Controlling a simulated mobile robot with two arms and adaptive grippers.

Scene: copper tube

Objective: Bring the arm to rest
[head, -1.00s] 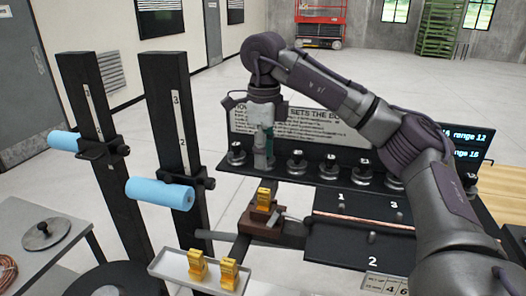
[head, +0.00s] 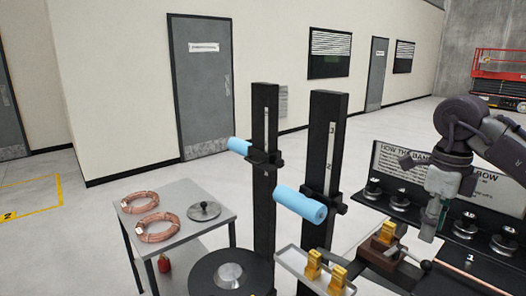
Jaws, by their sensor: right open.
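My right gripper (head: 432,220) hangs pointing down at the right of the head view, in front of the sign board. It is open, with nothing seen between its fingers. Its arm comes in from the right edge and is partly cut off. A copper tube (head: 455,272) runs over the dark bench plate below the gripper, apart from it. A brass-coloured block (head: 387,232) sits on a brown holder (head: 374,250) left of the gripper. My left gripper is not in view.
Two black posts (head: 326,165) carry blue rollers (head: 300,204). A tray (head: 292,260) holds two brass-coloured blocks.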

